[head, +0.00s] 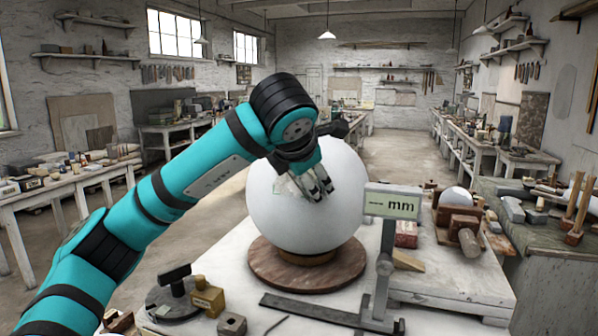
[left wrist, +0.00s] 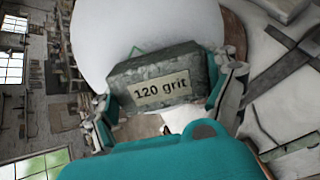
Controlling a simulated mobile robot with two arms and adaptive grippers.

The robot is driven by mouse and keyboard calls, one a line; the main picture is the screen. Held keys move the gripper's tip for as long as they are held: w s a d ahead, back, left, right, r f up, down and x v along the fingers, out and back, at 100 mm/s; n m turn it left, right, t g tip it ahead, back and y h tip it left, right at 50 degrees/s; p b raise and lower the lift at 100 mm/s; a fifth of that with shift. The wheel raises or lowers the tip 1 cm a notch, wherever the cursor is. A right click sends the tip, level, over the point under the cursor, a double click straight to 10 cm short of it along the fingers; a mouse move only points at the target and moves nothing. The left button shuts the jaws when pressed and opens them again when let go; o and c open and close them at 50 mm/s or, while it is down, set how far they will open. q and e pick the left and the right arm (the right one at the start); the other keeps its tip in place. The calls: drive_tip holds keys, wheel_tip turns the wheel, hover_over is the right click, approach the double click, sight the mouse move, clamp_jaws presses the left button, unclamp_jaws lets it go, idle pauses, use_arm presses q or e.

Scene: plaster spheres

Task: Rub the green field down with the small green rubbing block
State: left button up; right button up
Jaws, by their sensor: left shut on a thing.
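A large white plaster sphere (head: 300,225) stands on a round brown base (head: 272,268) on the bench. My left gripper (head: 319,186) is in front of the upper part of the sphere. In the left wrist view it is shut on a dark grey-green block (left wrist: 160,72) labelled "120 grit", held between both fingers. The sphere (left wrist: 150,25) fills the view right behind the block; I cannot tell whether they touch. A thin green line shows on the sphere beside the block, but most of the green field is hidden by the block and gripper. My right gripper is not in view.
A gauge with an "mm" display (head: 392,203) stands close at the sphere's right. A dark metal square (head: 325,312) lies in front. A brass block (head: 207,298) and a small dark tool (head: 174,285) are front left. A small white sphere (head: 456,198) sits at right.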

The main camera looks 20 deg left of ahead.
use_arm(q)
drive_tip(key=shift+w+a+r+p, duration=0.15)
drive_tip(key=shift+a+r+p, duration=0.15)
drive_tip(key=shift+r, duration=0.1)
drive_tip(key=shift+w+a+r, duration=0.2)
drive_tip(key=shift+a+r, duration=0.15)
drive_tip(key=shift+a, duration=0.2)
drive_tip(key=shift+w+a+r+p, duration=0.3)
drive_tip(key=shift+a+r+p, duration=0.25)
drive_tip(key=shift+a+p, duration=0.15)
drive_tip(key=shift+a, duration=0.1)
